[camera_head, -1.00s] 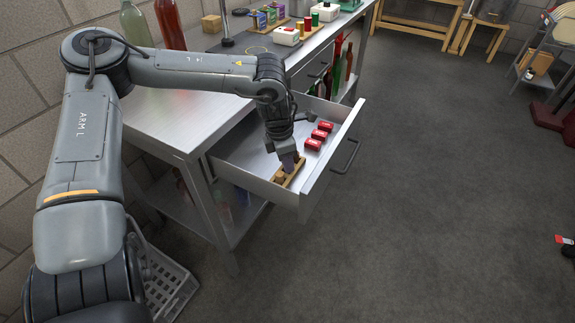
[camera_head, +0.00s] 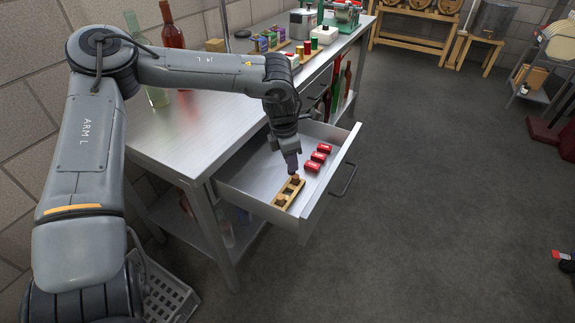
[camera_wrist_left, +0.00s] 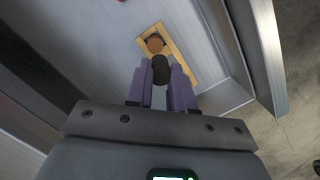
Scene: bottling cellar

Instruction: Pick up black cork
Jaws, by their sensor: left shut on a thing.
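The black cork (camera_wrist_left: 160,70) shows in the left wrist view between the purple fingers of my left gripper (camera_wrist_left: 162,78), which is shut on it. In the head view my left gripper (camera_head: 292,168) points down over the far end of a small wooden holder (camera_head: 289,193) inside the open drawer. The held cork is too small to make out there. A brown cork (camera_wrist_left: 155,43) sits in the holder, just beyond the black one in the wrist view. My right gripper is not in view.
The open drawer (camera_head: 258,195) has walls around the holder and a handle (camera_head: 345,178) at its front. Several red boxes (camera_head: 318,157) lie beside the holder. The metal bench (camera_head: 190,130) carries bottles and small containers.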

